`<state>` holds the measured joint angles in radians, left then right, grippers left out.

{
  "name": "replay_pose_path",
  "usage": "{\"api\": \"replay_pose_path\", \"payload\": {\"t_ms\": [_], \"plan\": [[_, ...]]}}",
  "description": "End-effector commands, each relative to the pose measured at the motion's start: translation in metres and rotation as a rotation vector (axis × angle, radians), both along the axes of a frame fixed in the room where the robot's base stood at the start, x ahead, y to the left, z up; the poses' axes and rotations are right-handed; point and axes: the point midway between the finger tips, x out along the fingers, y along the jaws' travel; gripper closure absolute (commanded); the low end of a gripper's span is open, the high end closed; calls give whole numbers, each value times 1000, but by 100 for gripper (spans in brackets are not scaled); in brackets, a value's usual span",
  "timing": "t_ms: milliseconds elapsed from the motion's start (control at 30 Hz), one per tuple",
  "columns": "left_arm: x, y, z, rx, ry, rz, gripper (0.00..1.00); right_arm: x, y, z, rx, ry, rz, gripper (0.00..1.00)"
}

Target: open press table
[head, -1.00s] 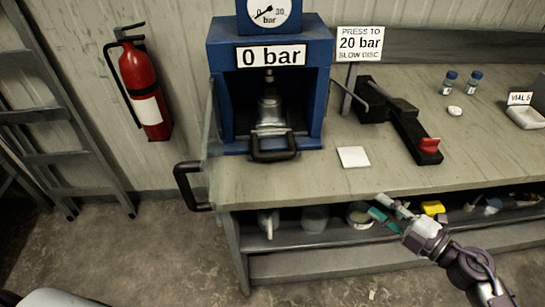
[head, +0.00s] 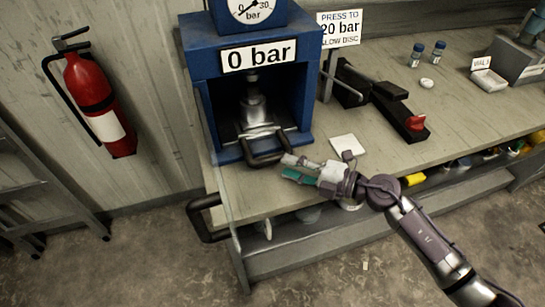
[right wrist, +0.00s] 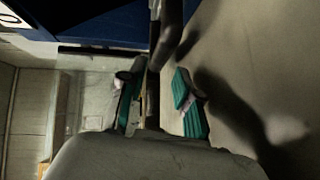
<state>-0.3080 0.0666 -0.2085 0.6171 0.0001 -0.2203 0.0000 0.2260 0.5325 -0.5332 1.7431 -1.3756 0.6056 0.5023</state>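The blue press (head: 202,85) stands at the left end of the bench, with a "0 bar" label and a gauge reading near zero. A metal cylinder (head: 254,108) stands inside on its plate. A black loop handle (head: 266,160) sticks out at the front of the press. My right gripper (head: 284,168) is just right of this handle, its fingers pointing left. In the right wrist view its green-padded fingers (right wrist: 157,98) are apart, with a dark bar (right wrist: 166,38) ahead near the gap; contact cannot be told. My left gripper is not in view.
A clear guard panel with a black handle (head: 206,218) stands open at the press's left front. A white square (head: 348,146), a black tool with a red part (head: 402,118) and vials (head: 416,54) are on the bench (head: 455,105). A fire extinguisher (head: 98,100) hangs left.

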Motion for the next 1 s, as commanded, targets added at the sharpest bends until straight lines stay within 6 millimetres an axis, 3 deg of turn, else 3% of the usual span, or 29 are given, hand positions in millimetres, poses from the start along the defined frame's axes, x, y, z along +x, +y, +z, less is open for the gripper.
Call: {"api": "replay_pose_path", "payload": {"t_ms": [100, 300, 667, 700, 900, 1000], "plan": [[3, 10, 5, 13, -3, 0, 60, 11, 21, -1, 3, 0, -1, 67], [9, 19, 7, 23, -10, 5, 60, 21, 41, -6, 1, -1, -2, 67], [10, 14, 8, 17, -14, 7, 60, 24, 46, -8, 0, 0, -2, 67], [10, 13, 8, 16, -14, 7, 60, 24, 46, -8, 0, 0, -2, 69], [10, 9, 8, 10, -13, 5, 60, 23, 46, -8, 0, 0, -2, 100], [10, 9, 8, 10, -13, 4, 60, 23, 46, -8, 0, 0, -2, 100]]}}
